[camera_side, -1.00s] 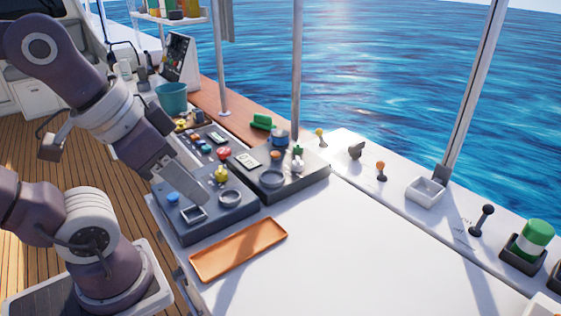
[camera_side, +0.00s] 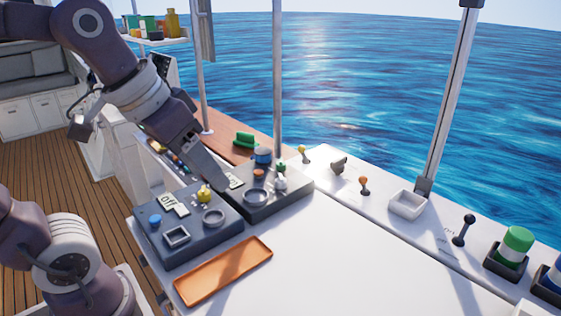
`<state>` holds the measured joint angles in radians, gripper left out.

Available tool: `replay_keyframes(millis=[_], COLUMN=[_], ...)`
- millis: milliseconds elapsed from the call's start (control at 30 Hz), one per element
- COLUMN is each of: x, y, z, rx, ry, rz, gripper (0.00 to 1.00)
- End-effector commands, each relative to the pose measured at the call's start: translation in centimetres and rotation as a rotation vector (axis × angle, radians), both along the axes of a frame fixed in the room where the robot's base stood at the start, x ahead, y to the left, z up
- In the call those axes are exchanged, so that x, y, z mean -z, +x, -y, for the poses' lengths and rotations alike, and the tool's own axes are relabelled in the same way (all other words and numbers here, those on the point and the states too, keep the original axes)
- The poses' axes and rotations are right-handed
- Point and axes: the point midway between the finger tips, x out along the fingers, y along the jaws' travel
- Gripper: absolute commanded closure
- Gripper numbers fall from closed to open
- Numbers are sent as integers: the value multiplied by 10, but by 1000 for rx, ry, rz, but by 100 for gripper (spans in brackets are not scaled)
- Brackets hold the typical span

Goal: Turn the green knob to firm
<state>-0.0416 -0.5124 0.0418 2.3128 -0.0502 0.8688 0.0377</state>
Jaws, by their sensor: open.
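A small green knob (camera_side: 281,168) stands near the back right of the right-hand dark control panel (camera_side: 291,196), just behind a small white piece. My gripper (camera_side: 223,187) points down over the area where the two panels meet, left of the green knob and apart from it. It is open, though its finger gap is hard to see from this side. Nothing shows between its fingers. The arm hides part of the panels' back left. Any markings by the green knob are too small to read.
The left panel (camera_side: 190,246) carries a yellow knob (camera_side: 204,194), a blue button (camera_side: 155,219) and an "off" plate (camera_side: 168,202). A blue-topped part (camera_side: 262,156) sits left of the green knob. An orange tray (camera_side: 222,272) lies in front. The white counter (camera_side: 350,250) is mostly clear.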

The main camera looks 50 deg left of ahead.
Motion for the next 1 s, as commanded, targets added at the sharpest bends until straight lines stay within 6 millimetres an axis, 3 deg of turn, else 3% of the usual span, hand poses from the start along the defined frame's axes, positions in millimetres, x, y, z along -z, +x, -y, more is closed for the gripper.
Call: replay_keyframes(millis=[33,167,200,300,400,500,600,1000], x=[-7,-4,6,46,96,136,158,220], y=[38,146,179,252,302,328,339,363], z=[-11,-57,-76,-131,-180,-212,-228,-240], rx=[-37,-141,-174,-249,-300,-325,-334,-335], ry=[-21,-51,-53,-37,-9,16,30,33], rz=[-19,-39,-45,-61,-75,-85,-90,-92], gripper=[48,48,48,48,48,48,48,48])
